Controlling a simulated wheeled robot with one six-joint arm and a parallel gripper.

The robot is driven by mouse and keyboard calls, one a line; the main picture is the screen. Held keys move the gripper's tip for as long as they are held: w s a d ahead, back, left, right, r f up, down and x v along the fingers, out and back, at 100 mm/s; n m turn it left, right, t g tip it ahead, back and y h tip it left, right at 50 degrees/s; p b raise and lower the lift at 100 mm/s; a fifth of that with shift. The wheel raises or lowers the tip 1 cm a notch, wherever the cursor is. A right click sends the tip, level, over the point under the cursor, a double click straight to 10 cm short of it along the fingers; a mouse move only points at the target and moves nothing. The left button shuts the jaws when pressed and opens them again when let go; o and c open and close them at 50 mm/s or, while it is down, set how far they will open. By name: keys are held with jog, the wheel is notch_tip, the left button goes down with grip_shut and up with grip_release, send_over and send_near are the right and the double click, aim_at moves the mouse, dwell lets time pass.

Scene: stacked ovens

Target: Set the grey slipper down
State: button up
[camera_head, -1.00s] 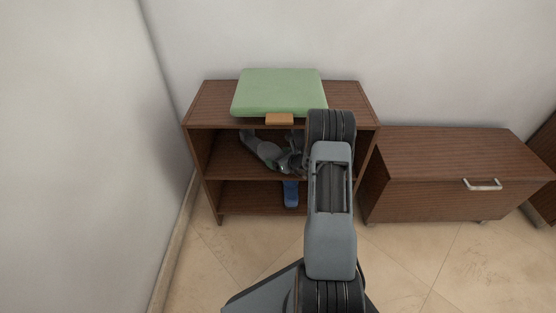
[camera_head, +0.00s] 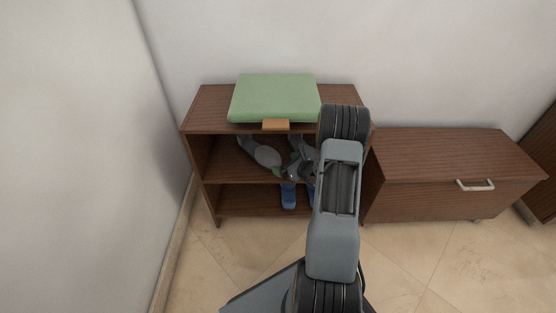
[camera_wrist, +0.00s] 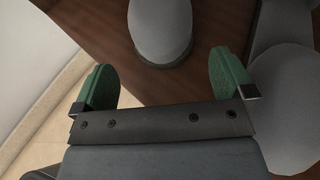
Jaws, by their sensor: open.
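A grey slipper (camera_head: 266,156) lies on the middle shelf of the open brown rack. In the wrist view its rounded end (camera_wrist: 161,30) is ahead of my gripper (camera_wrist: 160,68), between the lines of the two green fingers, with a gap to each. My gripper (camera_head: 286,168) is open and empty at the shelf's front. A second grey slipper (camera_head: 297,144) is to the right, partly hidden by my gripper; a large grey shape (camera_wrist: 285,105) fills the right of the wrist view, close to the right finger.
A green cushion (camera_head: 275,97) lies on the rack top (camera_head: 213,103), with an orange-brown block (camera_head: 275,125) at its front. Blue slippers (camera_head: 288,195) are on the lower shelf. A brown cabinet (camera_head: 450,155) stands right; a wall is left.

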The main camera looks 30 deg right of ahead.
jog(key=p+v, duration=0.1)
jog(key=v, duration=0.3)
jog(key=shift+s+d+r, duration=0.1)
jog(key=shift+s+r, duration=0.15)
jog(key=shift+s, duration=0.05)
jog(key=s+a+r+n+g+y, duration=0.2)
jog(key=a+r+n+g+y, duration=0.15)
jog(key=a+r+n, duration=0.4)
jog(key=s+a+r+n+g+y, duration=0.2)
jog(key=s+a+r+n+g, duration=0.15)
jog(key=a+n, duration=0.55)
jog(key=s+a+r+n+g+h, duration=0.1)
jog(key=s+a+r+n+h, duration=0.1)
jog(key=s+r+n+h, duration=0.2)
jog(key=s+a+r+n+g+h, duration=0.2)
jog(key=s+n, duration=0.6)
jog(key=n, duration=0.4)
notch_tip(320, 180, up, 3)
jog(key=a+h, duration=0.1)
jog(key=h, duration=0.2)
jog(key=shift+s+a+f, duration=0.15)
jog(key=shift+s, duration=0.1)
notch_tip(320, 180, up, 34)
jog(key=p, duration=3.2)
jog(key=shift+s+a+t+p, duration=0.15)
jog(key=shift+t+p, duration=0.15)
